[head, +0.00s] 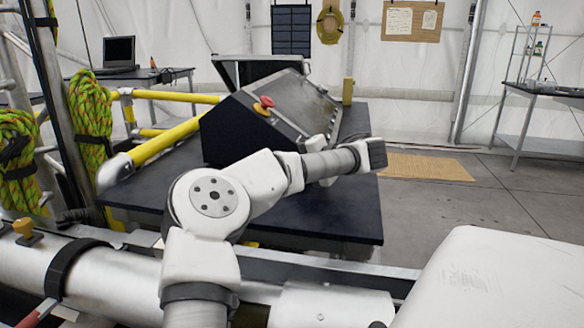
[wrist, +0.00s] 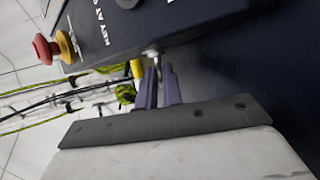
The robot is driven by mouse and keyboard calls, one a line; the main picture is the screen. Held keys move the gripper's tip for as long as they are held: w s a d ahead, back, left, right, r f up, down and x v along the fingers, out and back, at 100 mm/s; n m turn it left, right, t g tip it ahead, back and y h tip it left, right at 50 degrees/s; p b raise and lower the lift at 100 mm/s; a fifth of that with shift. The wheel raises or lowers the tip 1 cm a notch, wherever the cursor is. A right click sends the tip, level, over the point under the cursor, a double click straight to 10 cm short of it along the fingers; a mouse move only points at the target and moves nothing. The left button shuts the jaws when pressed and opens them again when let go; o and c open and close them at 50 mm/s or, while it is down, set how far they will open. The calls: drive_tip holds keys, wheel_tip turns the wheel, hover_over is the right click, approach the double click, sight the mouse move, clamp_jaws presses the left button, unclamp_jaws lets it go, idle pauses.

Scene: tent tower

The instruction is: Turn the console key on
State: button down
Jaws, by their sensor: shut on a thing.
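The console (head: 238,127) is a dark box with a sloped grey top, on a dark platform in the head view. Its dark face (wrist: 195,25) fills the top of the wrist view, with white lettering starting "KEY AT". My gripper (wrist: 157,70) has purple fingers, shut on the small silver key (wrist: 152,54) at the console's face. Only a bit of the key shows between the fingertips; its turn angle cannot be told. In the head view my arm hides the fingers and key.
A red stop button on a yellow base (head: 263,106) sticks out of the console; it also shows in the wrist view (wrist: 46,48). Yellow rails (head: 170,142) and green rope (head: 90,110) are at left. Open floor (head: 480,205) lies right.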

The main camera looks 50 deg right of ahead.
drive_tip(key=shift+r, duration=0.1)
drive_tip(key=c, duration=1.6)
unclamp_jaws()
drive_tip(key=b+v, duration=0.1)
drive_tip(key=v, duration=1.2)
drive_tip(key=shift+s+r+b, duration=0.15)
drive_tip(key=shift+s+b, duration=0.2)
drive_tip(key=shift+b, duration=0.05)
